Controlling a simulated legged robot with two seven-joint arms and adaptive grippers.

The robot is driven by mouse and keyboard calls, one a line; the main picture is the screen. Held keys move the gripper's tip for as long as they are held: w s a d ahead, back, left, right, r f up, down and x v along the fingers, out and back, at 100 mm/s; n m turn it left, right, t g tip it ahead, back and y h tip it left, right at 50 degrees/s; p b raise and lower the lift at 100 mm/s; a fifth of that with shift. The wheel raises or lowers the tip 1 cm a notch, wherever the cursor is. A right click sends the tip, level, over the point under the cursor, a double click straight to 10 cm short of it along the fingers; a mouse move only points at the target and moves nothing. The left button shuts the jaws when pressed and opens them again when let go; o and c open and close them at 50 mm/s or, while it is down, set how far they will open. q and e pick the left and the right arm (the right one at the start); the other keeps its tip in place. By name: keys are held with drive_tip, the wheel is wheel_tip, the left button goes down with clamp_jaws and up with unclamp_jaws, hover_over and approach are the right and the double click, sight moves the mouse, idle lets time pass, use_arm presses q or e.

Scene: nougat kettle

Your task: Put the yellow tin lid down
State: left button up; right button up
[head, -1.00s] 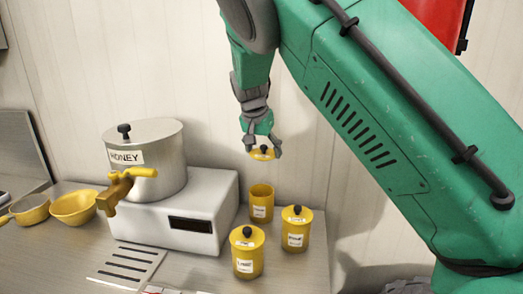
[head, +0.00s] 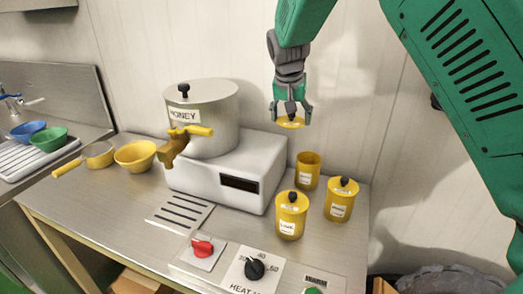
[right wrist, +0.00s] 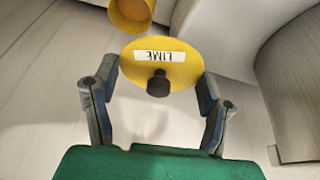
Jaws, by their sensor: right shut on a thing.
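The yellow tin lid (head: 291,122) with a dark knob is held in my right gripper (head: 291,112), above and slightly left of the open yellow tin (head: 308,174) in the head view. In the right wrist view the lid (right wrist: 185,72) shows a label reading LIME and sits between both fingers of the gripper (right wrist: 160,82). Part of the open tin (right wrist: 132,12) shows at the top edge there, apart from the lid. My left gripper is out of view.
Two lidded yellow tins (head: 291,216) (head: 341,200) stand in front of the open one. A steel honey kettle (head: 205,112) with a tap stands on a white base (head: 215,185).

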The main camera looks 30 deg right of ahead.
drive_tip(key=w+a+r+n+t+y, duration=0.15)
drive_tip(key=a+n, duration=0.35)
drive_tip(key=a, duration=0.6)
drive_tip(key=p, duration=0.1)
hover_over(253, 157)
drive_tip(key=f, duration=0.5)
drive_tip(key=shift+s+a+f, duration=0.1)
drive_tip(key=shift+s+f, duration=0.25)
drive_tip(key=shift+f, duration=0.05)
drive_tip(key=shift+a+f, duration=0.15)
drive_tip(key=shift+f, duration=0.75)
drive_tip(key=shift+a+f, duration=0.1)
drive_tip(key=shift+f, duration=0.8)
drive_tip(key=o, duration=0.9)
drive_tip(key=shift+d+f, duration=0.1)
drive_tip(key=shift+d, duration=0.05)
drive_tip(key=v, duration=1.2)
